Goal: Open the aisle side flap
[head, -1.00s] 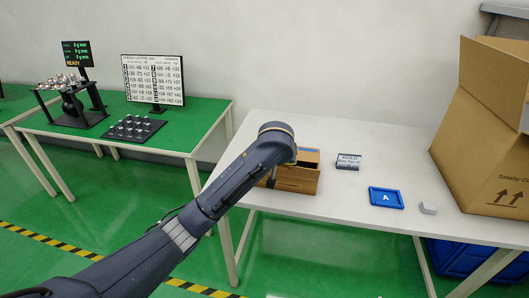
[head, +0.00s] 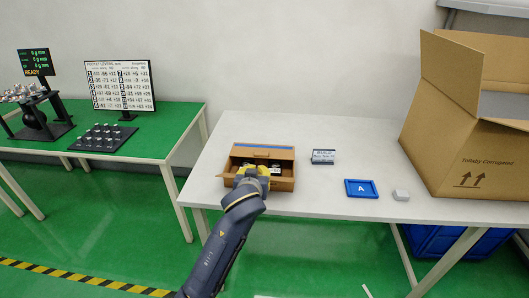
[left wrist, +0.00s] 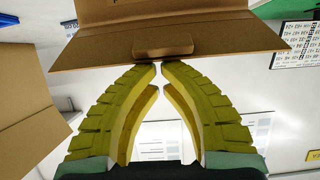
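A small brown box (head: 283,184) stands near the front edge of the white table in the head view, its top open with a raised panel at the back. Dark and light items show inside, too small to name. My left gripper (head: 258,172) is over its front side and hides part of it. In the left wrist view the yellow fingers of my left gripper (left wrist: 159,68) have their tips almost together, at the edge of a brown cardboard panel (left wrist: 225,35) with a small rounded tab (left wrist: 162,45). No panel is clearly pinched between them. My right gripper is not in view.
A small dark sign (head: 323,157), a blue tray (head: 361,189) marked A and a small light block (head: 401,195) lie to the right. A large open carton (head: 470,150) stands at the right end. A green table (head: 150,143) with a board and instruments is at the left.

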